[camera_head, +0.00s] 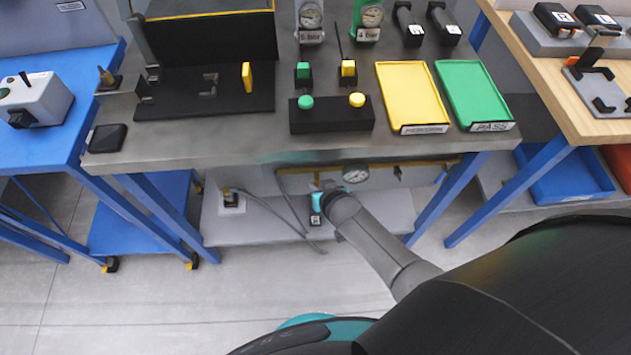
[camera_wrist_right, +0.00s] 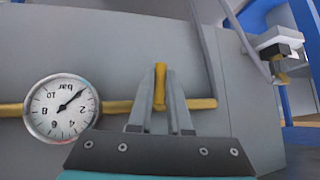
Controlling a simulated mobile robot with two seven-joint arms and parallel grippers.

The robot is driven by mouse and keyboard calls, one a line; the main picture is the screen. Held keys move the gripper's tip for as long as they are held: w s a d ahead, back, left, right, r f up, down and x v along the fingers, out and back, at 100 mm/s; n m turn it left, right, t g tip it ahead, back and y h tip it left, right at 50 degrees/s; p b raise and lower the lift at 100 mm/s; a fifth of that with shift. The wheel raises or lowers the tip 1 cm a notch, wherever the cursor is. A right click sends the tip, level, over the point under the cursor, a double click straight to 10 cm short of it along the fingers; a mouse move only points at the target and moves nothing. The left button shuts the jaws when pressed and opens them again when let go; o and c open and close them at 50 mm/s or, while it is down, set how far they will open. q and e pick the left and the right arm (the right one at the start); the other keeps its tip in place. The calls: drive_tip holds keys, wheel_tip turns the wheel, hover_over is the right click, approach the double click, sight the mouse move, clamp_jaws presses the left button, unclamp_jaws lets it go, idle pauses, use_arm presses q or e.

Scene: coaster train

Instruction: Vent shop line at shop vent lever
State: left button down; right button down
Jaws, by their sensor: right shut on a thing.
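A yellow lever (camera_wrist_right: 160,84) stands upright in the picture on a yellow pipe (camera_wrist_right: 117,107) in the right wrist view. My right gripper (camera_wrist_right: 160,98) is shut on this lever, one finger on each side. The gauge also shows in the head view (camera_head: 354,175). My left gripper is not in view.
The grey workbench (camera_head: 220,140) overhangs my right arm. On it are a yellow tray (camera_head: 412,95), a green tray (camera_head: 473,92) and a black button box (camera_head: 332,116). Blue table legs (camera_head: 450,195) stand on the right. A grey hose (camera_head: 275,210) hangs left of the gripper.

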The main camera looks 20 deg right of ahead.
drive_tip(key=shift+d+n+h, duration=0.1)
drive_tip(key=shift+n+h, duration=0.2)
drive_tip(key=shift+h, duration=0.2)
drive_tip(key=shift+d, duration=0.1)
drive_tip(key=c, duration=0.9)
unclamp_jaws()
drive_tip(key=shift+o, duration=0.2)
drive_tip(key=p+v, duration=0.7)
drive_tip(key=v, duration=0.8)
drive_tip(key=shift+a+r, duration=0.25)
drive_tip(key=shift+r, duration=0.05)
